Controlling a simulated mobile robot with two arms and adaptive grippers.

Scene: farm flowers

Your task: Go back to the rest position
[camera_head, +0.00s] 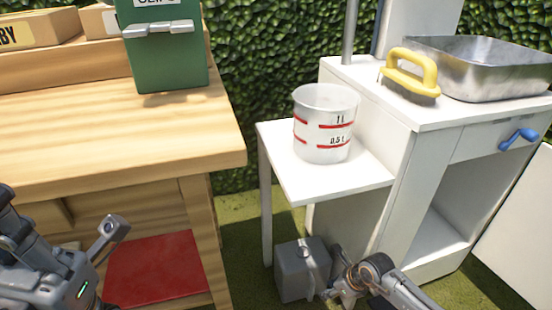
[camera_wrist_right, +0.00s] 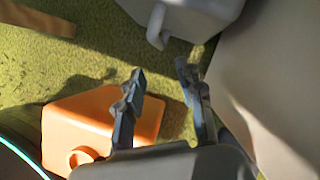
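My right gripper (camera_head: 331,276) is low at the bottom of the head view, beside a grey box-like container (camera_head: 299,268) on the grass. In the right wrist view its two fingers (camera_wrist_right: 161,72) are apart with only grass between them. The grey container's underside and small spout or handle (camera_wrist_right: 158,28) show just beyond the fingertips, and I see no grip on it. An orange container (camera_wrist_right: 88,125) lies below and left of the fingers in that view. Part of my left arm (camera_head: 50,265) shows at the lower left of the head view; its finger state is unclear.
A wooden workbench (camera_head: 110,140) with a green box (camera_head: 165,60) stands left. A white side shelf (camera_head: 335,185) holds a measuring cup (camera_head: 326,122). The white cabinet beside it carries a yellow-handled brush (camera_head: 410,75) and a metal basin (camera_head: 480,68). A grassy gap lies between bench and cabinet.

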